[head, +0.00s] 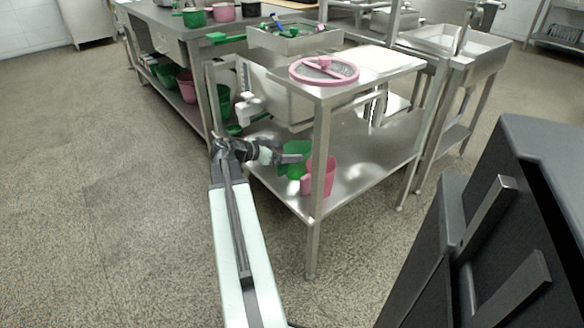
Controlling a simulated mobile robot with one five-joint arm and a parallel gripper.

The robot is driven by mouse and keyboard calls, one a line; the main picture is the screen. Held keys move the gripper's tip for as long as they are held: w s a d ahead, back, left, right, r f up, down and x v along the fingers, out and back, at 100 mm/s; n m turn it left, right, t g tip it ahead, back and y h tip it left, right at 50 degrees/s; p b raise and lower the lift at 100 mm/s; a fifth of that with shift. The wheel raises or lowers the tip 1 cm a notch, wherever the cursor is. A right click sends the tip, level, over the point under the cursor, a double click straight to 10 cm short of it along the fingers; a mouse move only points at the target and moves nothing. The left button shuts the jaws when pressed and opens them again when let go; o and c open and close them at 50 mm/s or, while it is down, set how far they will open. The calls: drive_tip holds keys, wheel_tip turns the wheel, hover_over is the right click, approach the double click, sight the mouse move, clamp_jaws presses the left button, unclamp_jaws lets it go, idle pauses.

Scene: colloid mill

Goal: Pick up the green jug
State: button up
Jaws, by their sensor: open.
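The green jug (294,166) stands on the lower steel shelf of the near table, beside a pink jug (321,177). Part of it is hidden behind my gripper. My gripper (294,158) is at the end of my arm, over the left part of the shelf. It is open and overlaps the green jug in the picture. I cannot tell whether the fingers are around the jug or only in front of it.
The shelf (372,150) is bare to the right. A table leg (319,215) stands in front of the pink jug. A pink ring-shaped lid (324,70) lies on the tabletop above. The floor at left is clear.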

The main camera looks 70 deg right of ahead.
sight(294, 151)
drive_tip(key=b+x, duration=0.1)
drive_tip(key=x, duration=0.1)
drive_tip(key=b+x, duration=0.1)
drive_tip(key=x, duration=0.2)
drive_tip(key=shift+w+f, duration=0.1)
drive_tip(key=shift+f, duration=0.2)
drive_tip(key=shift+r, duration=0.1)
drive_tip(key=c, duration=1.8)
drive_tip(key=shift+r, duration=0.1)
